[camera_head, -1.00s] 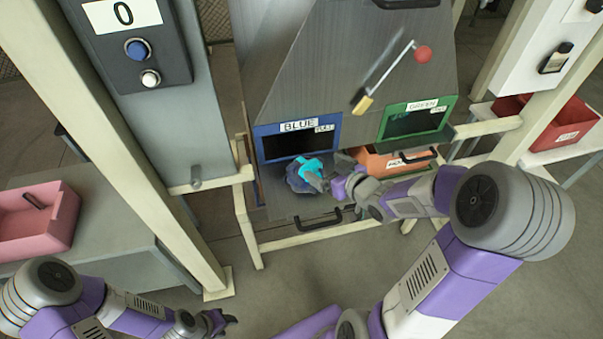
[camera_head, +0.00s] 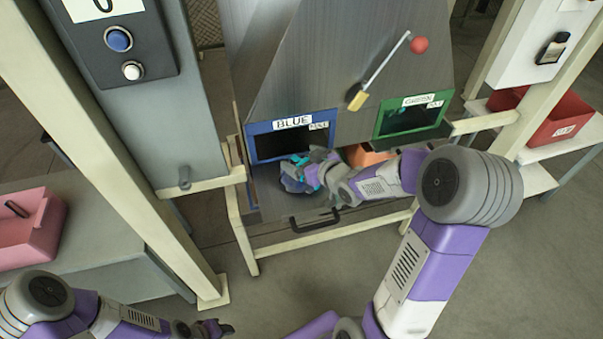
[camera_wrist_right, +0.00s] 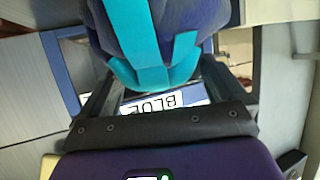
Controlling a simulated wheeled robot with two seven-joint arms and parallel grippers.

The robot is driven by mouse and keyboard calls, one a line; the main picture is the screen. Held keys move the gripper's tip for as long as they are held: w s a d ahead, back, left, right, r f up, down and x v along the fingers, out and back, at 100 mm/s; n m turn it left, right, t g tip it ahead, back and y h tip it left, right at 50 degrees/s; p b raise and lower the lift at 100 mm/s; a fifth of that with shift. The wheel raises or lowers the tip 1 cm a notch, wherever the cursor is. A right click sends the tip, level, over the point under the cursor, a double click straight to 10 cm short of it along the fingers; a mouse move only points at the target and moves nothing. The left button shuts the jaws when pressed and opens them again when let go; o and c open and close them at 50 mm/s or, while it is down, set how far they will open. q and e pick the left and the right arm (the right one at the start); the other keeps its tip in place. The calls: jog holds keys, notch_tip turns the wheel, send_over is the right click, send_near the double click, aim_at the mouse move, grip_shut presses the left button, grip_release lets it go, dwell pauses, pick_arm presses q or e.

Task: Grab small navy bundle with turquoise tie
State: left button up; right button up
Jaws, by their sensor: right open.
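The small navy bundle (camera_head: 291,182) with its turquoise tie lies on the grey tray below the blue-framed opening. In the right wrist view the navy bundle (camera_wrist_right: 200,25) with its turquoise tie (camera_wrist_right: 135,45) fills the top middle, between the two dark fingers. My right gripper (camera_head: 318,168) is open at the bundle and covers its right part in the head view. Whether the fingers touch the cloth cannot be told. My left gripper (camera_head: 222,328) is low at the bottom left, far from the bundle and empty; its finger gap is too small to judge.
The blue-framed opening (camera_head: 290,145) is behind the bundle. A green-framed opening (camera_head: 410,116) and an orange bin (camera_head: 362,157) are to the right. A black tray handle (camera_head: 315,222) is in front. A pink bin (camera_head: 32,230) stands left.

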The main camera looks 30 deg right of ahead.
jog(key=c, duration=1.6)
